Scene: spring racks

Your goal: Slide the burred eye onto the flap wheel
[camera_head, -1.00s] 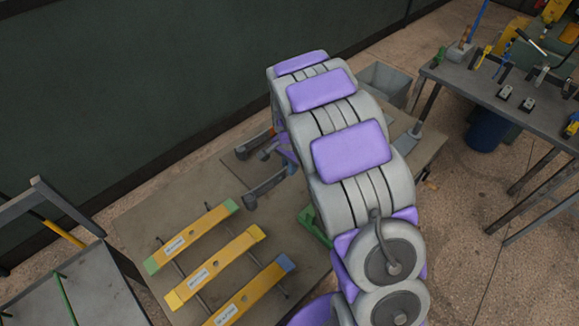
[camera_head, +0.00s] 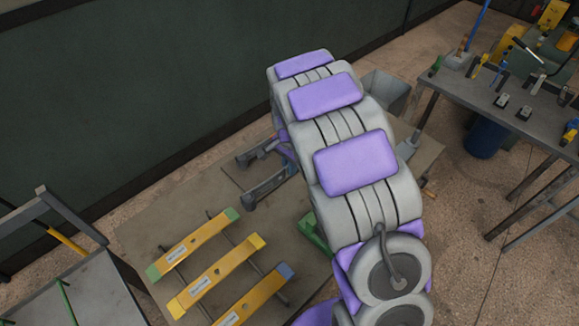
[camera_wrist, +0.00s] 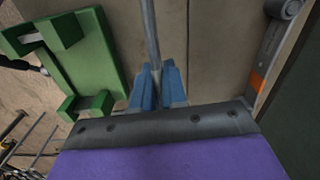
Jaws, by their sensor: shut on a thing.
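In the wrist view my gripper (camera_wrist: 157,88) has blue fingers closed on a narrow grey bar (camera_wrist: 150,35), which runs away from me to the top edge. In the head view my purple and grey arm hides the gripper and the held end. No eye shows on the held bar; its far end is out of frame. A grey bar with a rolled end (camera_wrist: 284,9) and an orange patch lies at the upper right of the wrist view, apart from the fingers. I cannot make out the flap wheel for certain in either view.
A green fixture (camera_wrist: 90,62) stands left of my fingers; part shows in the head view (camera_head: 313,236). Yellow labelled bars (camera_head: 196,243) rest on rods at the bench's left. Two dark grey pieces (camera_head: 270,187) lie behind. A grey bin (camera_head: 384,88) stands beyond my arm.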

